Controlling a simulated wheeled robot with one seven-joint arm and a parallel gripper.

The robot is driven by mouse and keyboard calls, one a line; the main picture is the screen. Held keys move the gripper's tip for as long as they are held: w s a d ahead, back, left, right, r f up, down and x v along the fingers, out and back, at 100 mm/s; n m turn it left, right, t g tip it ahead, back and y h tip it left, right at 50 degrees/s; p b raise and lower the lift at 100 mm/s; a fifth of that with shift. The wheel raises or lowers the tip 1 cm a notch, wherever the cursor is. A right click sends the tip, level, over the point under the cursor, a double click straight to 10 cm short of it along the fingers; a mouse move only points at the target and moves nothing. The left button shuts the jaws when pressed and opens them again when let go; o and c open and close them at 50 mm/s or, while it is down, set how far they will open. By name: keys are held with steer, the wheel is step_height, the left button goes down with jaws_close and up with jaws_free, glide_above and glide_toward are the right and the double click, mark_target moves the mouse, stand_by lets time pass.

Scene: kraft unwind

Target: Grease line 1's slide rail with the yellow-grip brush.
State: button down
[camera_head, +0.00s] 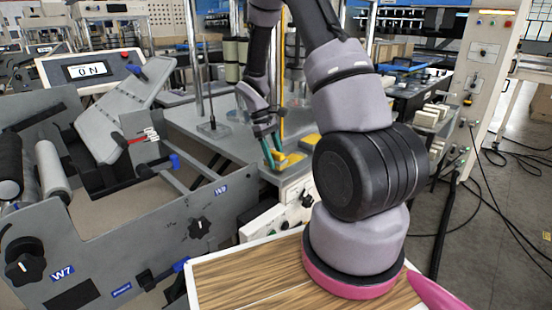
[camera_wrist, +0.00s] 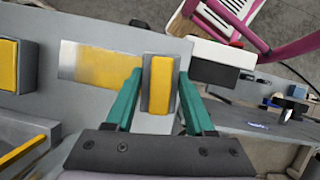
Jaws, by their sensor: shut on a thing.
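My gripper (camera_head: 272,150) is low over the grey bench top at the middle of the head view. In the wrist view its teal fingers (camera_wrist: 158,92) are shut on a grey block with a yellow face, which looks like the grip of the yellow-grip brush (camera_wrist: 162,85). A flat yellow piece with a silvery end (camera_wrist: 100,65) lies left of the block; I cannot tell whether it belongs to the brush. The brush's working end is not clear. In the head view the fingers are beside small yellow pieces (camera_head: 290,159). I cannot tell which rail is line 1's slide rail.
Another yellow-faced grey block (camera_wrist: 8,65) is at the wrist view's left edge. A black-and-white box (camera_wrist: 218,62) is close on the right. The machine with the W7 plate (camera_head: 62,272) stands left in the head view. A wood-topped surface (camera_head: 235,280) is in front.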

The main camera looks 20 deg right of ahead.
steer(key=shift+r, duration=2.9)
steer(key=shift+r, duration=1.5)
steer(key=w+d+f+n+t+h, duration=0.1)
steer(key=w+d+n+t+h, duration=0.1)
steer(key=d+n, duration=0.55)
steer(key=n, duration=0.2)
glide_above(296, 159)
steer(key=a, duration=0.1)
steer(key=shift+m+t, duration=0.25)
steer(key=shift+t, duration=0.15)
steer(key=shift+w+a+f, duration=0.1)
steer(key=shift+w+f, duration=0.1)
steer(key=shift+f, duration=1.4)
steer(key=shift+w+a+f, duration=0.1)
steer(key=shift+w+f, duration=0.05)
steer(key=shift+f, duration=1.45)
steer(key=shift+f, duration=0.95)
